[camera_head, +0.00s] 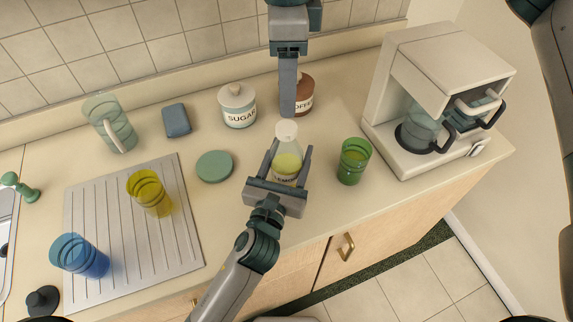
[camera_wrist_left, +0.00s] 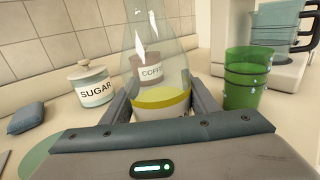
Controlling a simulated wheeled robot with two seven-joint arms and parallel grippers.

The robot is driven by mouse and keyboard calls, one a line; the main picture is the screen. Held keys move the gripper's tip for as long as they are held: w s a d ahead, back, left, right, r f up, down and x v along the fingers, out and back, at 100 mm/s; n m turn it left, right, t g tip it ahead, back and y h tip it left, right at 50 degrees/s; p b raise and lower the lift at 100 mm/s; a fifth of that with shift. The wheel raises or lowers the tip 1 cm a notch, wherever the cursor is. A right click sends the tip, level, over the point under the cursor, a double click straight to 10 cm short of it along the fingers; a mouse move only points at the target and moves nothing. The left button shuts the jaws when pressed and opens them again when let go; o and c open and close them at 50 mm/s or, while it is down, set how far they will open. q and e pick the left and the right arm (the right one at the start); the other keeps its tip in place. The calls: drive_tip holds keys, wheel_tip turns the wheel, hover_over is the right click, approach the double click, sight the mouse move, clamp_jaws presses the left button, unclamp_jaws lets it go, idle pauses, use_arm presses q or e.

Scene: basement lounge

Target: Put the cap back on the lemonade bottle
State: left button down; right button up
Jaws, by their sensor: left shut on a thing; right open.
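The lemonade bottle (camera_head: 287,163) stands upright on the counter, clear glass with yellow liquid low inside. It also shows in the left wrist view (camera_wrist_left: 160,98), where its top is out of frame. A pale whitish round piece (camera_head: 286,131) is at its mouth; it looks like the cap, but I cannot tell how it is seated. My left gripper (camera_head: 288,172) is shut on the bottle's lower body, one finger on each side. My right gripper (camera_head: 289,112) points down from above, its fingertips just over the pale top. It is open, seen edge-on, with nothing visibly held.
A green glass (camera_head: 353,162) stands close right of the bottle, and a coffee maker (camera_head: 438,95) beyond. Sugar (camera_head: 238,107) and coffee (camera_head: 304,97) canisters stand behind. A green disc (camera_head: 214,166) lies left.

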wheel_tip(320, 180, up, 3)
drive_tip(key=shift+r, duration=0.2)
use_arm(q)
drive_tip(key=c, duration=0.6)
unclamp_jaws()
drive_tip(key=b+v, duration=0.3)
drive_tip(key=v, duration=1.2)
drive_tip(key=shift+s+a+b, duration=0.1)
drive_tip(key=shift+s+b, duration=0.2)
drive_tip(key=shift+b, duration=0.1)
use_arm(e)
wheel_tip(320, 180, down, 4)
drive_tip(key=shift+r, duration=0.1)
use_arm(q)
drive_tip(key=shift+v, duration=0.85)
use_arm(e)
drive_tip(key=shift+f, duration=0.2)
use_arm(q)
drive_tip(key=shift+s+r, duration=0.1)
drive_tip(key=shift+r, duration=0.05)
